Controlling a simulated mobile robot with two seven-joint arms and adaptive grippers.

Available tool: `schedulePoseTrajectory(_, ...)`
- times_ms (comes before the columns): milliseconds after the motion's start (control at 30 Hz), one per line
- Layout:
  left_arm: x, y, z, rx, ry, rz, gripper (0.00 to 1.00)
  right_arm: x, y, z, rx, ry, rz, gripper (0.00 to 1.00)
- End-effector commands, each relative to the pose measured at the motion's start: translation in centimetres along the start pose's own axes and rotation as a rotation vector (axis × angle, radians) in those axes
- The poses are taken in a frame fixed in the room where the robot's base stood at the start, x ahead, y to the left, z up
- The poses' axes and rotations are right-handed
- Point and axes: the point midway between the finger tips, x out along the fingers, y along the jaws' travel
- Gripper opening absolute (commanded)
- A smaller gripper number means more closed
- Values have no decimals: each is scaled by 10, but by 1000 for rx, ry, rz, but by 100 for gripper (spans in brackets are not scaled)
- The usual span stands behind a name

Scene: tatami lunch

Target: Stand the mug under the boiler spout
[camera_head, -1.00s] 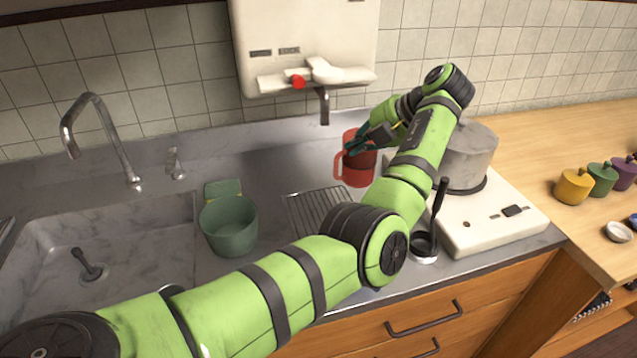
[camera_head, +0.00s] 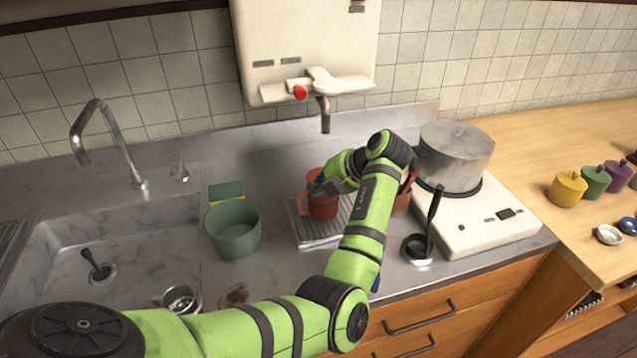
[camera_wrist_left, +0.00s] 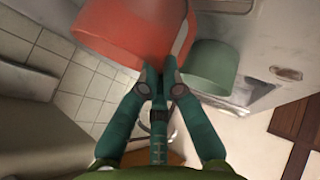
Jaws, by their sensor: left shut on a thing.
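The red mug (camera_head: 322,207) is upright at the wire rack (camera_head: 303,232), its handle to the left. I cannot tell whether its base touches the rack. My left gripper (camera_head: 322,186) is shut on the mug's rim. In the left wrist view the mug (camera_wrist_left: 125,28) fills the top, with the closed fingertips (camera_wrist_left: 158,82) at its edge. The white boiler (camera_head: 305,45) hangs on the wall behind. Its metal spout (camera_head: 325,115) points down, higher up and farther back than the mug in the head view. My right gripper is out of view.
A green pot (camera_head: 233,230) stands left of the rack, beside the sink (camera_head: 60,250). A reddish object (camera_head: 406,192) is partly hidden behind my arm. A lidded pot (camera_head: 452,158) sits on the white stove (camera_head: 480,228). A black ladle (camera_head: 430,225) stands in front.

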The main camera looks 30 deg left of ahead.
Motion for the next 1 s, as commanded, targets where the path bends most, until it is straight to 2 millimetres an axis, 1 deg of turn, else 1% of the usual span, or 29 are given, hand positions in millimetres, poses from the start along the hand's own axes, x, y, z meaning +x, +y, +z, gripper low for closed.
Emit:
schedulePoseTrajectory(133,1,-1,0,1,0,-2,0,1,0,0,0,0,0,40)
schedulePoseTrajectory(167,1,-2,0,2,1,-3,19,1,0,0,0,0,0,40)
schedulePoseTrajectory(200,1,-2,0,2,1,-3,30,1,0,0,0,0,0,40)
schedulePoseTrajectory(500,0,-1,1,2,0,-3,30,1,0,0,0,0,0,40)
schedulePoseTrajectory(633,-6,-1,2,2,-3,-1,30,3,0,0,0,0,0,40)
schedulePoseTrajectory(767,-26,-2,2,0,-5,1,30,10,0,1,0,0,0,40)
schedulePoseTrajectory(1000,-78,-1,2,0,-5,0,30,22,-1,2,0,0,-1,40)
